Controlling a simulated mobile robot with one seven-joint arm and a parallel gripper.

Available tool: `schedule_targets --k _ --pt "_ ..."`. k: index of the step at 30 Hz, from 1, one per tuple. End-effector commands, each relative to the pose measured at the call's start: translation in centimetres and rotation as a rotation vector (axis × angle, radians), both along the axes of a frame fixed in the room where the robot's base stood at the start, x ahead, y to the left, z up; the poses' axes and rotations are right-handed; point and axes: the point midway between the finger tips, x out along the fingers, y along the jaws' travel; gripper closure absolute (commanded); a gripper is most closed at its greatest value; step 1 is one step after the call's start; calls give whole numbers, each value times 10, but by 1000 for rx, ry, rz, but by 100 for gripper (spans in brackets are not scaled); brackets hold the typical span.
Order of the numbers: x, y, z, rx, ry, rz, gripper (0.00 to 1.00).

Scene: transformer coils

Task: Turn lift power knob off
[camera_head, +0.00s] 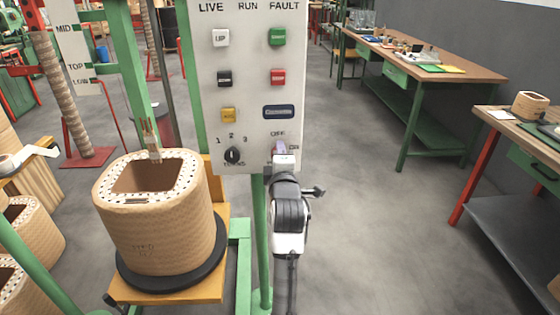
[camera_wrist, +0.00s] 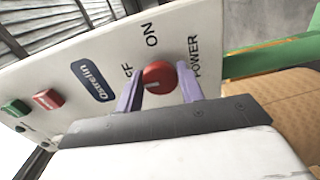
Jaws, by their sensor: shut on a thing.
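The power knob (camera_wrist: 158,77) is round and red, on the white control panel (camera_head: 207,110), with ON, POWER and partly covered OFF lettering around it in the wrist view. A pale mark shows on its face; I cannot tell for sure which label it points to. My gripper (camera_wrist: 159,86) is shut on the knob, with one pale purple finger on each side. In the head view my gripper (camera_head: 280,148) is at the panel's lower right corner and hides the knob.
Beside the knob are a three-position selector (camera_head: 233,156) and several push buttons, including a red one (camera_head: 278,77). A large wound coil (camera_head: 160,225) stands on a black disc to the left. Workbenches (camera_head: 430,65) stand to the right, with open floor between.

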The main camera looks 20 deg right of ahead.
Motion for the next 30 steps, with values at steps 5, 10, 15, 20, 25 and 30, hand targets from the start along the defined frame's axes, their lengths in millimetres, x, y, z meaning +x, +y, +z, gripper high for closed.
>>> schedule_targets --k 5,10,15,20,25,30 --pt "0 0 -1 -44 14 1 85" --pt "0 1 0 -62 19 1 85" --pt "0 1 0 -64 19 1 85" --pt "0 1 0 -64 19 1 85" --pt "0 0 0 -63 19 1 44" --pt "0 0 0 -62 19 1 41"
